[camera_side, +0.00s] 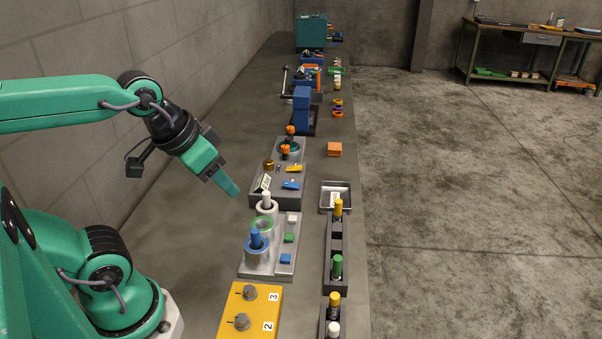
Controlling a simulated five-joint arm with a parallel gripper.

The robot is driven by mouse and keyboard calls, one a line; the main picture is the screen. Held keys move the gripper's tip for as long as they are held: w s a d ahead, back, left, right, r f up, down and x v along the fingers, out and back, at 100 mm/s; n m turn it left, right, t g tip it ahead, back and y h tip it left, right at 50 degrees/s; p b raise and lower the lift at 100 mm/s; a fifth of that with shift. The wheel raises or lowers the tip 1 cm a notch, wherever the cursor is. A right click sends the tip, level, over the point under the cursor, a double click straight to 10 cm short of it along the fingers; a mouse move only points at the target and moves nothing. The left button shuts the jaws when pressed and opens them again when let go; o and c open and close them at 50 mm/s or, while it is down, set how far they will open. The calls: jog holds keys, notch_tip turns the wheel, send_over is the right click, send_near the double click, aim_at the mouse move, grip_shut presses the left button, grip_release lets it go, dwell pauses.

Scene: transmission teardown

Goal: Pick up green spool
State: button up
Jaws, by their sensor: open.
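The green spool (337,266) stands upright in a slot of the long dark rack (329,235) right of the middle of the bench. My gripper (230,188) is open and empty, pointing down and to the right. It hangs up and to the left of the green spool in the picture, well apart from it. A grey fixture (258,269) between them holds a blue peg (256,237), a white peg (265,199) and a green-rimmed cylinder (263,224). The lower part of the green spool is hidden by the rack.
A yellow-topped spool (338,207) stands at the rack's far end. A nearer rack holds yellow (335,299) and white (333,328) tops. A yellow box with knobs (250,312) is at the front. A metal tray (335,187) lies behind the rack. The left bench is clear.

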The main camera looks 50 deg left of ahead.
jog(key=m+g, duration=0.1)
jog(key=g, duration=0.4)
send_over(339, 257)
jog(key=f, duration=1.2)
jog(key=shift+s+a, duration=0.2)
jog(key=shift+s, duration=0.05)
jog(key=shift+w+d+f+g, duration=0.15)
jog(key=shift+d+f+g, duration=0.15)
jog(key=shift+f, duration=1.4)
jog(key=shift+a+f, duration=0.1)
jog(key=shift+f, duration=2.5)
